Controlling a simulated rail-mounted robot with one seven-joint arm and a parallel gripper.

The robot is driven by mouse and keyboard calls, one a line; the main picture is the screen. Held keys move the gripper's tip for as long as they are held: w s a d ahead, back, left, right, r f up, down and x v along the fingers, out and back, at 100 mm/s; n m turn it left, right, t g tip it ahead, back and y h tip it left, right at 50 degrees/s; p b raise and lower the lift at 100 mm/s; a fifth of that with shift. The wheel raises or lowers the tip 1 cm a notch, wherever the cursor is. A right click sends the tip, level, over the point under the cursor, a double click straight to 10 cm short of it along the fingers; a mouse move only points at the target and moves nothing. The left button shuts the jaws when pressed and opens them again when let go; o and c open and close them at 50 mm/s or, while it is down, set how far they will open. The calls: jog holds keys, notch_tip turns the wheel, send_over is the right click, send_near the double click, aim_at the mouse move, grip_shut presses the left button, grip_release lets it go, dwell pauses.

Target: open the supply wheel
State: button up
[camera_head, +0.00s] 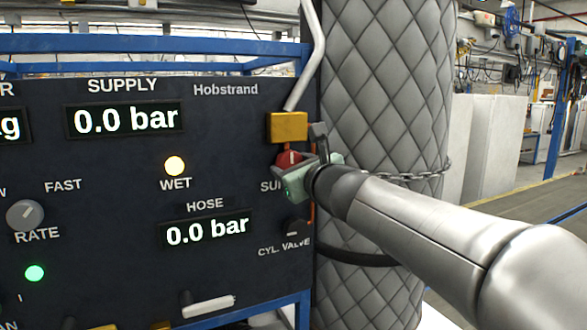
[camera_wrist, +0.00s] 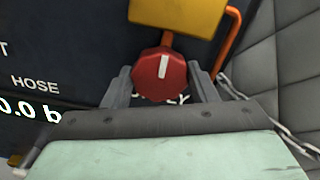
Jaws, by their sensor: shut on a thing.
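The supply wheel is a red faceted knob (camera_wrist: 158,76) with a white pointer mark, in the middle of the wrist view. Its mark points nearly straight up. In the head view the red knob (camera_head: 289,159) shows partly, below a yellow block. My gripper (camera_wrist: 160,88) has one grey finger on each side of the knob and is shut on it. In the head view my gripper (camera_head: 296,166) reaches in from the right and hides part of the knob and of the label beside it.
The yellow block (camera_head: 287,127) with a bent metal pipe sits just above the knob. The dark panel's SUPPLY display (camera_head: 125,119) and HOSE display (camera_head: 207,231) both read 0.0 bar. A quilted grey cylinder (camera_head: 385,90) with a chain (camera_head: 400,176) stands close on the right.

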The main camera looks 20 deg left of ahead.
jog(key=shift+f+n+b, duration=0.15)
jog(key=shift+n+b, duration=5.1)
jog(key=shift+n, duration=3.45)
jog(key=o, duration=1)
jog(key=shift+r, duration=0.2)
jog(key=shift+s, duration=0.1)
